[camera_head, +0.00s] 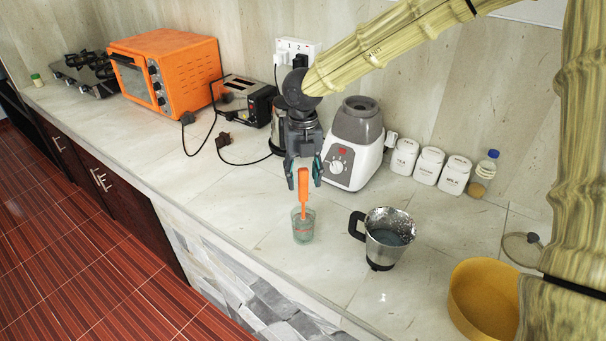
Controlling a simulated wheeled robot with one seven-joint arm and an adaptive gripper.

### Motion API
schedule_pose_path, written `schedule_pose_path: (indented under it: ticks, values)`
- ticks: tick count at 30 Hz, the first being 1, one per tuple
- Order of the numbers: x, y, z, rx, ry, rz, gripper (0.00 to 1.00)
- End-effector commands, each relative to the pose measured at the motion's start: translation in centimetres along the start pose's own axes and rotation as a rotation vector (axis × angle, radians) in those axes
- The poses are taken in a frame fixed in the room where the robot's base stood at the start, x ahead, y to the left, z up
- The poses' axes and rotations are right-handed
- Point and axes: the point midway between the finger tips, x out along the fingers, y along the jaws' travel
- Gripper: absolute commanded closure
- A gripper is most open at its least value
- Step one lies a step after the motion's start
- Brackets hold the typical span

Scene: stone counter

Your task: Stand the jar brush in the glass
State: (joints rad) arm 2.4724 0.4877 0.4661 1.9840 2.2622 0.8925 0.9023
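The jar brush (303,190) has an orange handle that points up. Its lower end is inside the clear glass (303,231), and an orange part shows through the glass wall. The brush stands nearly upright, tilted a little. The glass stands upright on the counter near its front edge. My gripper (304,181) points down above the glass. Its fingers are spread to either side of the handle's top, with gaps visible on both sides, so it looks open. Whether a finger touches the handle cannot be told for certain.
A metal blender jug (382,238) stands right of the glass; the blender base (354,145) is behind. White canisters (429,165), a bottle (484,174) and a yellow bowl (488,300) are at right. A toaster (246,101) and orange oven (167,72) are left. The counter (235,205) left of the glass is clear.

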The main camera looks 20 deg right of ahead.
Motion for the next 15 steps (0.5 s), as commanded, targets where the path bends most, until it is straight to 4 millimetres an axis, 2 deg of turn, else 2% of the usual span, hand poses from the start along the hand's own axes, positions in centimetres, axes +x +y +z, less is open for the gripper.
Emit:
schedule_pose_path:
  ticks: [8, 11, 15]
  values:
    - [-0.1, 0.0, 0.0, 0.000, 0.000, 0.000, 0.52]
    - [-0.7, 0.0, 0.1, 0.001, -0.002, 0.001, 0.52]
    - [-2.6, 0.0, 0.1, 0.002, -0.002, 0.003, 0.52]
